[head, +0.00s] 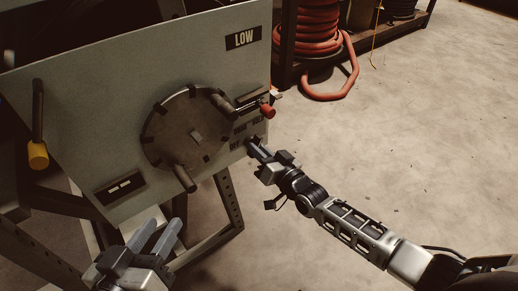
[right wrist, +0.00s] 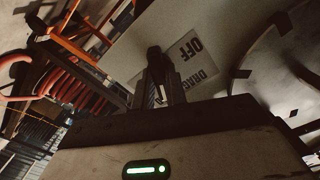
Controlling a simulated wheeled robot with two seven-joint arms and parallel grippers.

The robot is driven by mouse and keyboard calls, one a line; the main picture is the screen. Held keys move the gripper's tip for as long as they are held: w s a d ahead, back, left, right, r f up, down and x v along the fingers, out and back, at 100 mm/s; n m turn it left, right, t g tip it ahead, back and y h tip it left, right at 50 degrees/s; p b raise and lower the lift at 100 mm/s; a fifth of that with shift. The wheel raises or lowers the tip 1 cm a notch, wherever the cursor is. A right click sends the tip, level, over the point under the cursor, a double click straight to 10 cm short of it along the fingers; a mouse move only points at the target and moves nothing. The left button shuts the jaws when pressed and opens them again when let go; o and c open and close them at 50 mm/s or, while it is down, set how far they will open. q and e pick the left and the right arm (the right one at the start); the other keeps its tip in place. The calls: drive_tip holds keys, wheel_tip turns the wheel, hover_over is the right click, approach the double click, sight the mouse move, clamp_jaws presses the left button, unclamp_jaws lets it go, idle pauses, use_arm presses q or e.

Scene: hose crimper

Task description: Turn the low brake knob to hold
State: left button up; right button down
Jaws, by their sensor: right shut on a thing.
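The grey machine panel (head: 95,70) carries a "LOW" sign at its top right. The low brake knob is at the panel's lower right edge, mostly hidden by my right gripper (head: 255,145). In the right wrist view a dark knob (right wrist: 155,60) shows between and beyond the fingertips, next to a label (right wrist: 196,58) reading "OFF" and "DRAG". My right gripper is shut on this knob. Which setting the knob points to cannot be told. My left gripper (head: 168,215) is below the panel, its two fingers apart, empty and touching nothing.
A large round dark plate (head: 185,115) with two protruding handles sits mid-panel, left of the knob. A red-tipped lever (head: 267,111) sticks out just above my right gripper. A yellow-ended lever (head: 38,155) hangs at left. A red hose coil (head: 310,30) stands behind. Floor at right is clear.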

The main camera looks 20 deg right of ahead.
drive_tip(key=shift+r+m, duration=0.1)
drive_tip(key=shift+m, duration=0.3)
drive_tip(key=c, duration=1.4)
unclamp_jaws()
drive_tip(key=shift+c, duration=0.2)
